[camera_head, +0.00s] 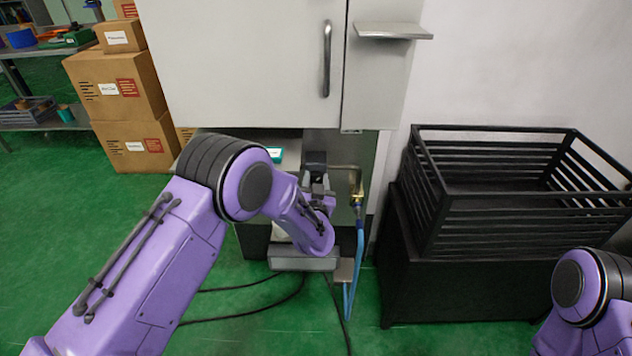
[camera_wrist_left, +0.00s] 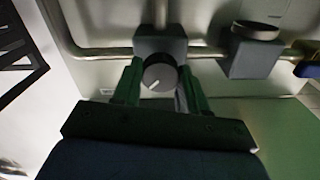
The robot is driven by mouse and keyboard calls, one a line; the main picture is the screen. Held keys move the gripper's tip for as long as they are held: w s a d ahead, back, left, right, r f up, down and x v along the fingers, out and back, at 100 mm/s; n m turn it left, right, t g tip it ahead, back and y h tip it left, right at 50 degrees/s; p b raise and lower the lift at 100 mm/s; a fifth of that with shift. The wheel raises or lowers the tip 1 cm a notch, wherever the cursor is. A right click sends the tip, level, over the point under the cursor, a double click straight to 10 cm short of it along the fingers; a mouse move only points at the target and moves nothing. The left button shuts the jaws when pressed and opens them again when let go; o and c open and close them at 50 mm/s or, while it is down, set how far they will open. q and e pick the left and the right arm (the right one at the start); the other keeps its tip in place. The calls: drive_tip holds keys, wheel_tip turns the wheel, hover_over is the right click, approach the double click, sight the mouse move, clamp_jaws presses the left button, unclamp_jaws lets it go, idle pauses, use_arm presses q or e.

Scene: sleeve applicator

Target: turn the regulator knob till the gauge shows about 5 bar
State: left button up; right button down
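In the head view my left gripper (camera_head: 316,183) is under the cabinet, and my arm hides the knob. My right gripper is out of view.
A grey cabinet (camera_head: 240,60) hangs above the left gripper. A brass fitting with a blue hose (camera_head: 359,250) is just right of it. A black slatted crate (camera_head: 500,225) stands further right. Cardboard boxes (camera_head: 118,85) stand at left; black cables (camera_head: 250,312) cross the green floor.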

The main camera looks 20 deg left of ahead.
use_arm(q)
drive_tip(key=c, duration=0.5)
drive_tip(key=shift+o, duration=0.2)
drive_tip(key=n, duration=0.3)
drive_tip(key=shift+n, duration=0.4)
drive_tip(key=n, duration=0.3)
drive_tip(key=shift+a+n, duration=0.1)
drive_tip(key=shift+n, duration=0.2)
drive_tip(key=n+b, duration=0.1)
drive_tip(key=n, duration=0.4)
drive_tip(key=shift+n, duration=0.3)
drive_tip(key=o, duration=1.1)
drive_tip(key=shift+c, duration=0.2)
